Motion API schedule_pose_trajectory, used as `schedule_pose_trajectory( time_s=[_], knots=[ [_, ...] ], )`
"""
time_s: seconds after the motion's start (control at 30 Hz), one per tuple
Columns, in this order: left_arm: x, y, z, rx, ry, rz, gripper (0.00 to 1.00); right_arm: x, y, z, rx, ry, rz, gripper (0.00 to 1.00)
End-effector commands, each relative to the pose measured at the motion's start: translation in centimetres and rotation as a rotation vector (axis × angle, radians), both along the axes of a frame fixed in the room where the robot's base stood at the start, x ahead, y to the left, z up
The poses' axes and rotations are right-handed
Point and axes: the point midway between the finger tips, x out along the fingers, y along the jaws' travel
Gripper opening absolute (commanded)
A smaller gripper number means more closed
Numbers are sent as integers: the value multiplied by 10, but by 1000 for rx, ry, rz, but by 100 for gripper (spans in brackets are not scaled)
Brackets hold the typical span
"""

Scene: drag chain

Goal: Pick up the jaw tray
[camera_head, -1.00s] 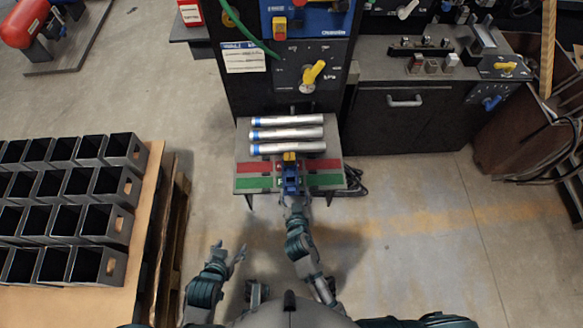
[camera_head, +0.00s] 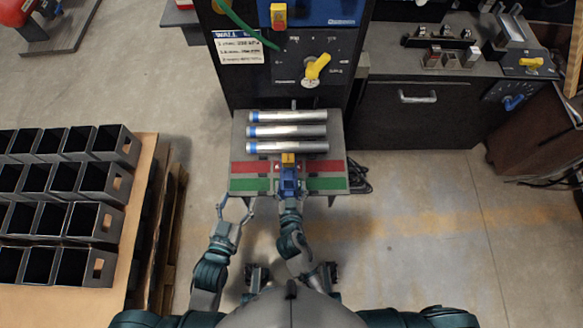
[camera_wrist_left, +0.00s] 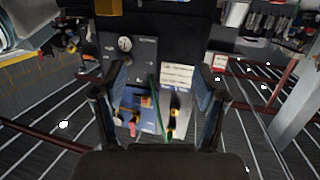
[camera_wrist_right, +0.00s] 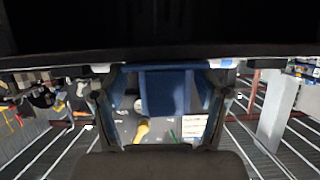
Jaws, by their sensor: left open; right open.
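A flat grey shelf (camera_head: 240,150) with red and green stripes stands in front of the machine. A blue piece with a yellow top (camera_head: 289,160) is at the middle of its front part. I cannot tell for certain which thing is the jaw tray. My right gripper (camera_head: 289,192) is open at the near side of the blue piece; a blue panel (camera_wrist_right: 166,92) shows between its fingers in the right wrist view. Whether they touch is unclear. My left gripper (camera_head: 236,206) is open and empty at the shelf's front left edge. The left wrist view shows its fingers spread, with the machine beyond.
Several silver bars with blue ends (camera_head: 290,131) lie across the back of the shelf. A pallet (camera_head: 140,215) with several dark square tubes stands at the left. A dark bench (camera_head: 410,110) with small blocks is at the right. Cables lie beside the shelf; the right floor is clear.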

Motion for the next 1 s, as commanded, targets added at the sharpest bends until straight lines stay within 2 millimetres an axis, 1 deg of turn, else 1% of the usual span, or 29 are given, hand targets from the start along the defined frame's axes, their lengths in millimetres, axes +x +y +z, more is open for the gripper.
schedule_pose_trajectory(
  time_s=[0.27, 0.3, 0.37, 0.4, 0.47, 0.5, 0.53, 0.57, 0.9, 0.97, 1.0],
  knots=[
    [0, 0, 3, -3, -14, -1, 72, -1, 1, 1, 0, -1, 0, 73],
    [1, 0, 3, -3, -14, -1, 72, 0, 1, 0, 0, -1, 0, 63],
    [1, -1, 2, -3, -13, -1, 72, 0, 0, 0, 0, -1, 0, 48],
    [2, -1, 2, -3, -13, -1, 72, 0, 0, 0, 1, 0, 1, 38],
    [2, -1, 2, -3, -13, -1, 72, 0, 0, 0, 2, 0, 0, 23],
    [2, -1, 2, -3, -13, -1, 72, 0, -1, 0, 2, 0, 0, 13],
    [2, -1, 2, -3, -13, -1, 72, 0, -1, 0, 2, 0, 0, 6],
    [2, -1, 2, -3, -13, -1, 72, 0, -1, 0, 2, 0, 0, 4],
    [2, -1, 3, -3, -6, -1, 72, 1, 0, 2, 0, -1, 0, 4],
    [0, 0, 0, 4, 17, 0, 72, 1, 0, 3, 0, -1, 1, 4],
    [-2, 2, -5, 14, 44, 1, 72, 2, 0, 5, 0, -2, 1, 4]
  ],
)
